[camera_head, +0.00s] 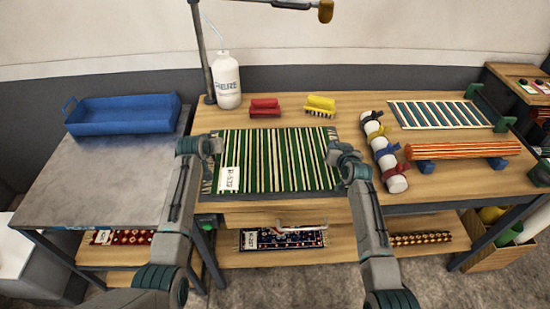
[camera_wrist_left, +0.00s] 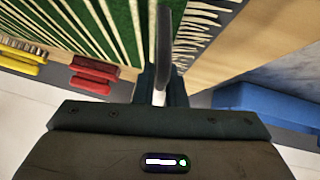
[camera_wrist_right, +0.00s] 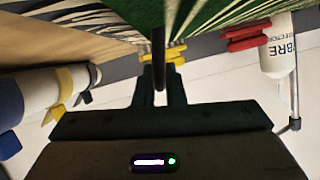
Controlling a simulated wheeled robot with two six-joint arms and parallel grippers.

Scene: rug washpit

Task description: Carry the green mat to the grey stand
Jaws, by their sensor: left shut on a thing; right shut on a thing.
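The green mat (camera_head: 278,158) has cream and dark stripes and a white paper tag at its left front. It is spread nearly flat over a dark grey board (camera_head: 310,194) on the wooden table; I cannot tell whether it is touching or just above it. My left gripper (camera_head: 214,146) is shut on the mat's left edge, and my right gripper (camera_head: 338,152) is shut on its right edge. The mat also shows in the left wrist view (camera_wrist_left: 95,25) and the right wrist view (camera_wrist_right: 205,18). A grey-topped stand (camera_head: 105,178) is to the left of the wooden table.
A blue tray (camera_head: 122,116) sits at the back of the grey stand; its front is clear. A white bottle (camera_head: 227,82), red brush (camera_head: 265,108) and yellow brush (camera_head: 320,106) stand behind the mat.

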